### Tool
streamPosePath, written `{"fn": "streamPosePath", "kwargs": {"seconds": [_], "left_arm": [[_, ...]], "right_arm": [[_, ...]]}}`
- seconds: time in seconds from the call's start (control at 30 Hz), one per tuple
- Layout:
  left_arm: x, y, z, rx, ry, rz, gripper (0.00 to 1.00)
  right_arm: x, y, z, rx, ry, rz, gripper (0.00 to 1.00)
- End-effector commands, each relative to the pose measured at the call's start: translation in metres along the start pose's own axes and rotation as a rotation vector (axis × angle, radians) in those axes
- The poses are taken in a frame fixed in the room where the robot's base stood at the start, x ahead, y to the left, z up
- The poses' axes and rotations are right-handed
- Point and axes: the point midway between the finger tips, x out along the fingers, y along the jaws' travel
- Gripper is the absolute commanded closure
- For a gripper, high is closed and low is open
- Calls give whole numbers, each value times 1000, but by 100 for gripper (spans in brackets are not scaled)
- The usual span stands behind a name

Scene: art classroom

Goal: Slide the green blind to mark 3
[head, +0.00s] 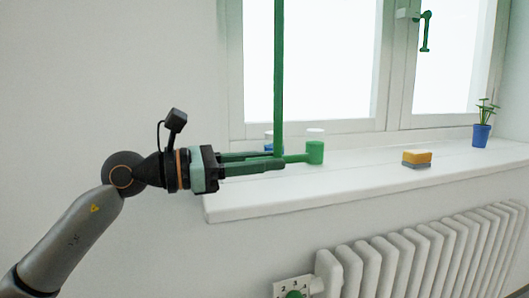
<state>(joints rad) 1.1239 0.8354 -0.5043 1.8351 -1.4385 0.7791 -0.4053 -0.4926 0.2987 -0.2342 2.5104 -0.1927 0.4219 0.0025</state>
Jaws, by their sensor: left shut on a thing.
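A tall narrow green bar (278,75), which looks like the green blind or its edge, hangs upright in front of the left window pane. Its lower end reaches down to my left gripper (282,160). A green piece with a short upright cylinder (315,152) sticks out to the right just beyond the fingertips, above the sill. My left gripper comes in from the left, level, and is shut on the green blind's lower part. The fingers partly hide the place of contact. I see no scale of marks beside the bar. My right gripper is not in view.
The white sill (350,178) carries a yellow and grey sponge (416,158) and a blue plant pot (481,135). A white-topped container (315,133) stands behind the green piece. Below are a radiator (430,255) and a numbered plate (283,289) with a green knob.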

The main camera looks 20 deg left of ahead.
Motion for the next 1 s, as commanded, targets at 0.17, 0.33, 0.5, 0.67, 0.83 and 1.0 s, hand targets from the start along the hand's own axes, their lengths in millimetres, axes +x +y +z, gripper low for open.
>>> {"fn": "streamPosePath", "kwargs": {"seconds": [0.17, 0.33, 0.5, 0.67, 0.83, 1.0], "left_arm": [[1, -11, -39, 0, 6, -11, 100], [1, -14, -54, 0, 5, -10, 100], [1, -15, -59, 1, 5, -10, 100], [1, -15, -59, 2, 6, -10, 100], [1, -15, -59, 2, 6, -10, 100], [1, -14, -58, 1, 4, -8, 59]], "right_arm": [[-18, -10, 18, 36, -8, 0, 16], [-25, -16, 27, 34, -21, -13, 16], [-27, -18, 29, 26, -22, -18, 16], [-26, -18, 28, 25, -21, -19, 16], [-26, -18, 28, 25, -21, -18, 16], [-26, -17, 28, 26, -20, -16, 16]]}}
